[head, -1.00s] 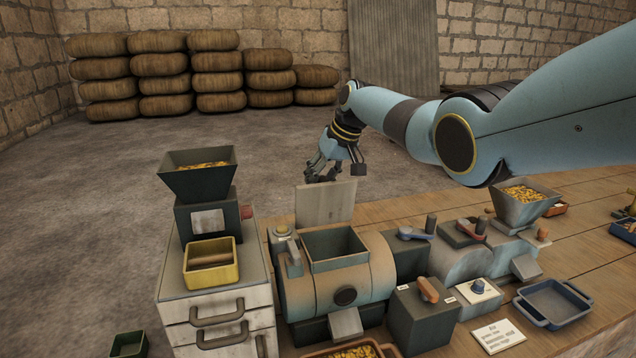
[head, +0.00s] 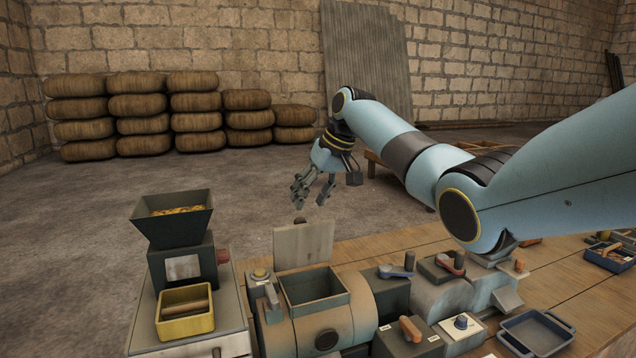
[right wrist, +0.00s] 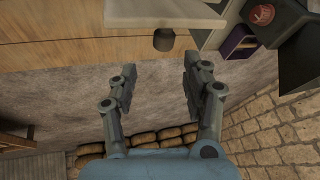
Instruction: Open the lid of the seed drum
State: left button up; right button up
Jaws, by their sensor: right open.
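My left gripper is not in view.
A hopper machine (head: 178,222) with a yellow tray (head: 186,318) stands left of the drum. Right of it are levers, a switch box (head: 408,338) and a blue tray (head: 536,332) on the wooden bench. Stacked sacks (head: 140,118) lie far back.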

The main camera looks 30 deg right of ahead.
jog(key=v, duration=0.4)
jog(key=shift+r, duration=0.1)
dwell(0.4)
